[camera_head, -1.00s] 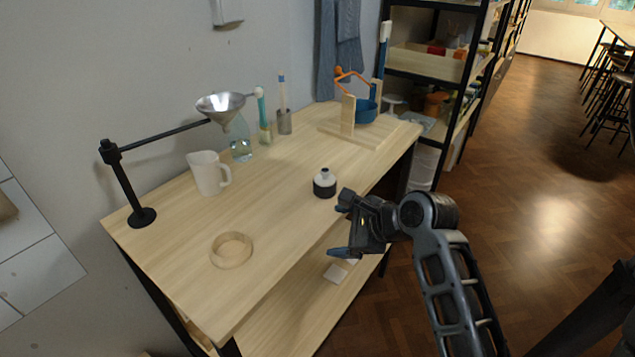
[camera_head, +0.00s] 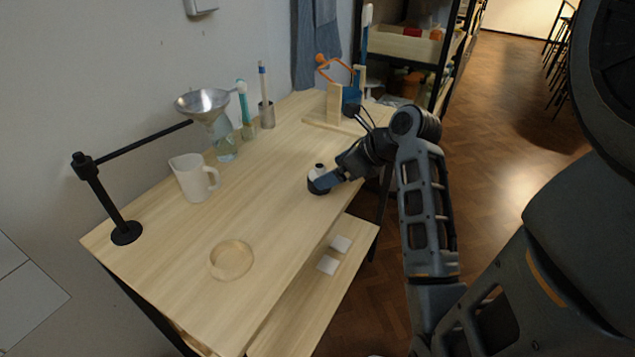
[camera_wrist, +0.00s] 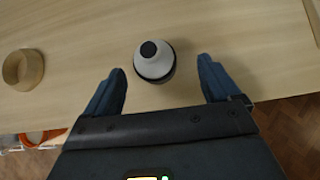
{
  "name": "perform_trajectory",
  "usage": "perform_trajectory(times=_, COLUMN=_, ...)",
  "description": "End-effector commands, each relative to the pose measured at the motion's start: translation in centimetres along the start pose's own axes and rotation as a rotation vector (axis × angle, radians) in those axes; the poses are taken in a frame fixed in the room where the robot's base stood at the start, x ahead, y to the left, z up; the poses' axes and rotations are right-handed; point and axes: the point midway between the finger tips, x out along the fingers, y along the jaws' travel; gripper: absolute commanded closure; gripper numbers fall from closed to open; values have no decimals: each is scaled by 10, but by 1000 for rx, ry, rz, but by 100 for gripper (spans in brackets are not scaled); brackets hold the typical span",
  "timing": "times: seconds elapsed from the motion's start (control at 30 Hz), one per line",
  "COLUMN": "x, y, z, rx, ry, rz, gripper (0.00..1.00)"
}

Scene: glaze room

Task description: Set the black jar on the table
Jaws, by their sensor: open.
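The black jar (camera_head: 316,188), with a dark lower body, a white shoulder and a small black top, stands upright on the wooden table (camera_head: 262,195) near its right edge. In the wrist view the jar (camera_wrist: 155,62) is between and slightly ahead of my fingertips, nearer the left one, with a gap on both sides. My gripper (camera_head: 329,179) is open and low beside the jar. In the head view a finger covers part of the jar.
A wooden ring (camera_head: 231,261) lies at the table's near end. A white pitcher (camera_head: 193,178), a funnel on a black stand (camera_head: 203,103) and a brush holder (camera_head: 267,115) line the wall side. A wooden frame (camera_head: 334,104) stands at the far end. The table's middle is clear.

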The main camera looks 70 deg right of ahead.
Motion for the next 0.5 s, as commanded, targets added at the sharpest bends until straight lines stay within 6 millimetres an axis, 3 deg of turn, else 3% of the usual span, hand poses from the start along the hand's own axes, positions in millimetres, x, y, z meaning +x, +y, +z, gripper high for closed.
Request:
perform_trajectory(times=0.3, x=42, y=7, z=3, rx=0, ry=2, rz=1, gripper=11)
perform_trajectory(times=0.5, x=49, y=7, z=3, rx=-1, ry=1, rz=0, gripper=11)
